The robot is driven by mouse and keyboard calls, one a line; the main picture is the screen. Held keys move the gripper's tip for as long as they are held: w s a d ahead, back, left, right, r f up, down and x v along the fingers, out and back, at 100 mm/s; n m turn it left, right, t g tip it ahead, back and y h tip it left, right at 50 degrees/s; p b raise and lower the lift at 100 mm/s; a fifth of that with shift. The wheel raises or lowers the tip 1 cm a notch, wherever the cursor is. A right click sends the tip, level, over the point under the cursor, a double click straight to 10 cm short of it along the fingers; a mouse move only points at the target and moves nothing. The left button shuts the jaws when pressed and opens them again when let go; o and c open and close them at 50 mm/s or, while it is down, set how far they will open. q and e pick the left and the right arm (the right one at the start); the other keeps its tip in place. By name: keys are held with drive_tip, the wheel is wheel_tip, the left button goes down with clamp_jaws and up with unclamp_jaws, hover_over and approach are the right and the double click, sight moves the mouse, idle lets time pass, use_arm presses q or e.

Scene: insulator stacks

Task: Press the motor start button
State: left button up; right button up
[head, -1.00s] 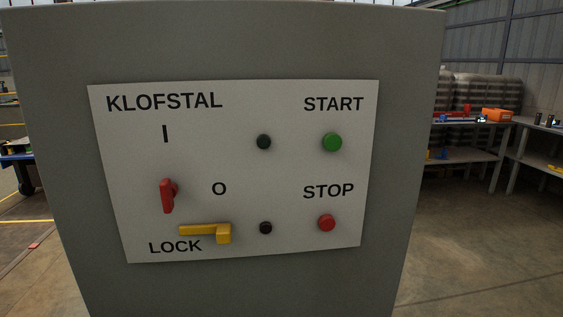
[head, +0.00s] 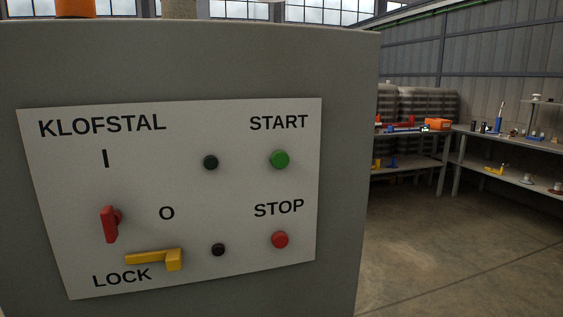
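The green start button (head: 280,159) sits at the upper right of a pale control panel (head: 190,220), under the word START. The red stop button (head: 280,240) is below it, under the word STOP. Two small black round parts are in a column left of the buttons, an upper one (head: 211,162) and a lower one (head: 218,250). A red switch handle (head: 110,224) stands upright at the left, below the mark I. A yellow lock lever (head: 155,259) lies level above the word LOCK. Neither gripper is in view.
The panel is on a large grey cabinet (head: 345,130) that fills the left and middle. Bare floor (head: 430,250) is clear right of the cabinet.

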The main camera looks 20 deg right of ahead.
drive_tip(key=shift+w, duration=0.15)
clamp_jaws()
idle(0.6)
